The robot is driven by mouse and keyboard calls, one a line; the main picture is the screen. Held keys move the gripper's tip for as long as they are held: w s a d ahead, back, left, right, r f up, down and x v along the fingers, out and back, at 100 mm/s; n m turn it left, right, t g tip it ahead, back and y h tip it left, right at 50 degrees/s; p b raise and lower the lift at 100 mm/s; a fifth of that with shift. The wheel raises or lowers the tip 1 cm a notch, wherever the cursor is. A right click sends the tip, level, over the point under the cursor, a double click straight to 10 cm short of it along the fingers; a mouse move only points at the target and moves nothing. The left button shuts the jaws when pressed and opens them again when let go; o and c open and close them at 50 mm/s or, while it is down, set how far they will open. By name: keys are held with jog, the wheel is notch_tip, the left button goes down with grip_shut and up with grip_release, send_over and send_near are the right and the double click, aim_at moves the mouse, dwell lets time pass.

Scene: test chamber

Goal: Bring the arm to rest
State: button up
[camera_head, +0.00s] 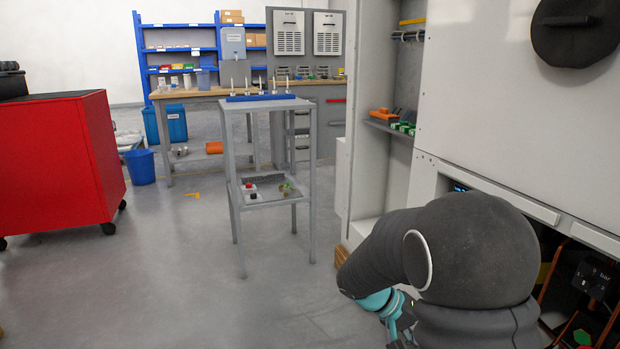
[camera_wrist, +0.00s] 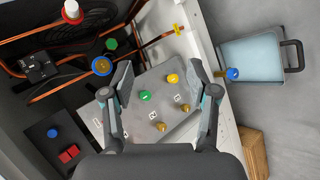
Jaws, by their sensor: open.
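My arm folds down at the lower right of the head view, in front of the grey cabinet (camera_head: 520,120). My gripper shows in the wrist view (camera_wrist: 164,85), with its two fingers spread wide and nothing between the tips. Beyond the fingers is a grey panel (camera_wrist: 178,88) with a green knob (camera_wrist: 145,96), a yellow knob (camera_wrist: 173,78) and two brass-coloured knobs. In the head view my gripper is mostly hidden behind my arm. I cannot tell whether a finger touches the panel.
Copper pipes (camera_wrist: 40,92) and coloured valve knobs lie beside my gripper. A blue-grey tray (camera_wrist: 252,62) is on the floor at the right. A narrow grey stand (camera_head: 228,150), a red cart (camera_head: 60,155) and a workbench (camera_head: 200,93) stand farther off. The floor at left centre is clear.

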jog(key=s+a+r+n+t+y+p, duration=0.1)
jog(key=s+a+r+t+y+p, duration=0.1)
jog(key=s+a+r+y, duration=0.3)
jog(key=s+a+r+n+t+y+p, duration=0.1)
jog(key=s+a+r+t+y+p, duration=0.2)
jog(key=s+r, duration=1)
jog(key=shift+s+a+r+n+t+y, duration=0.4)
jog(key=shift+s+a+t+y, duration=0.55)
jog(key=shift+a+t, duration=0.25)
